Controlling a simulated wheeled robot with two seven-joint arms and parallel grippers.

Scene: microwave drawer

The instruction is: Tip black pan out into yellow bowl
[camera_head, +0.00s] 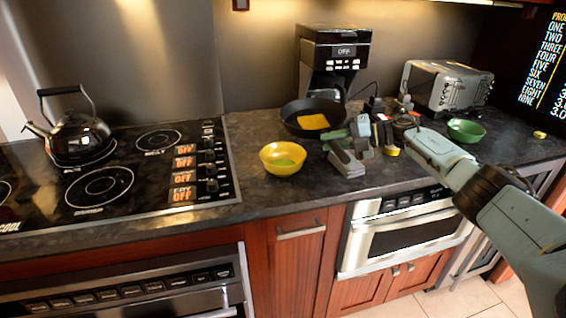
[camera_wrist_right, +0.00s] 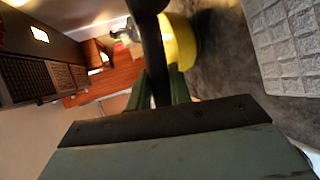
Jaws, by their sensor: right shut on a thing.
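The black pan (camera_head: 292,112) sits at the back of the counter, in front of the coffee maker, with a flat yellow-orange piece (camera_head: 312,122) in it. The yellow bowl (camera_head: 270,160) stands in front of the pan, a little to its left; its inside looks greenish. My right gripper (camera_head: 338,140) is at the near right side of the pan, to the right of the bowl. In the right wrist view, it is shut on the dark pan handle (camera_wrist_right: 155,60), between green fingers. The yellow bowl also shows behind the handle (camera_wrist_right: 182,42). My left gripper is not in view.
A stove with a kettle (camera_head: 80,138) is at the left. The coffee maker (camera_head: 335,50) stands behind the pan. Small items, a toaster (camera_head: 440,85) and a green bowl (camera_head: 465,130) are to the right. The counter left of the yellow bowl is clear.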

